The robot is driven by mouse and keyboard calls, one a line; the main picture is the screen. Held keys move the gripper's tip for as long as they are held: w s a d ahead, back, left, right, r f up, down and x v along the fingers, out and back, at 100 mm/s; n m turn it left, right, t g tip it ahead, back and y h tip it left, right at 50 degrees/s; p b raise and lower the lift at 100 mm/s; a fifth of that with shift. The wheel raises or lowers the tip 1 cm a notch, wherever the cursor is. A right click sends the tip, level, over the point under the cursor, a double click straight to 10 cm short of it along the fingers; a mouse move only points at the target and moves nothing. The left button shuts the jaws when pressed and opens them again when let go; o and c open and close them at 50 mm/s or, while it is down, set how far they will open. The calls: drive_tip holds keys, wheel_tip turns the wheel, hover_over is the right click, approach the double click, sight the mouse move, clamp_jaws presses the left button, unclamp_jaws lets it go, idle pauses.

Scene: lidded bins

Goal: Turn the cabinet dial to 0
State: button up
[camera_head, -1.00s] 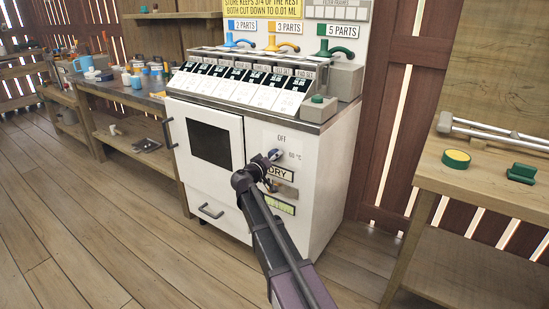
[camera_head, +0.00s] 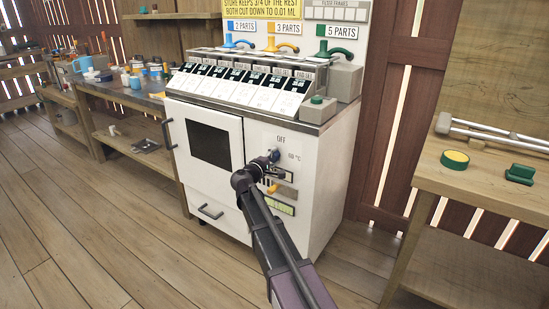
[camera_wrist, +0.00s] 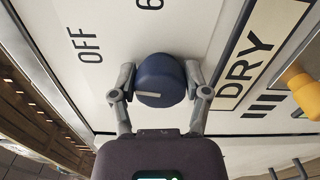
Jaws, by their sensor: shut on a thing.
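The cabinet dial is a dark blue round knob (camera_wrist: 160,80) with a pale line marker that lies toward the left and slightly down in the wrist view. In the head view the dial (camera_head: 275,155) sits on the white cabinet front (camera_head: 316,165), below the word OFF. My gripper (camera_wrist: 159,76) is shut on the dial, one finger on each side. It also shows in the head view (camera_head: 271,160), reaching up from below and partly covering the panel. The wrist view shows OFF (camera_wrist: 85,45) up and left of the dial, and part of another number above it.
A DRY label (camera_wrist: 246,65) and a yellow knob (camera_wrist: 303,88) sit to the right of the dial in the wrist view. The cabinet has a dark window (camera_head: 209,144) and a drawer handle (camera_head: 210,212). A wooden table (camera_head: 500,190) stands at the right.

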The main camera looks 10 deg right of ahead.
drive_tip(key=shift+w+n, duration=0.1)
drive_tip(key=shift+n, duration=0.8)
drive_tip(key=o, duration=1.1)
drive_tip(key=shift+o, duration=0.2)
drive_tip(key=v, duration=1.2)
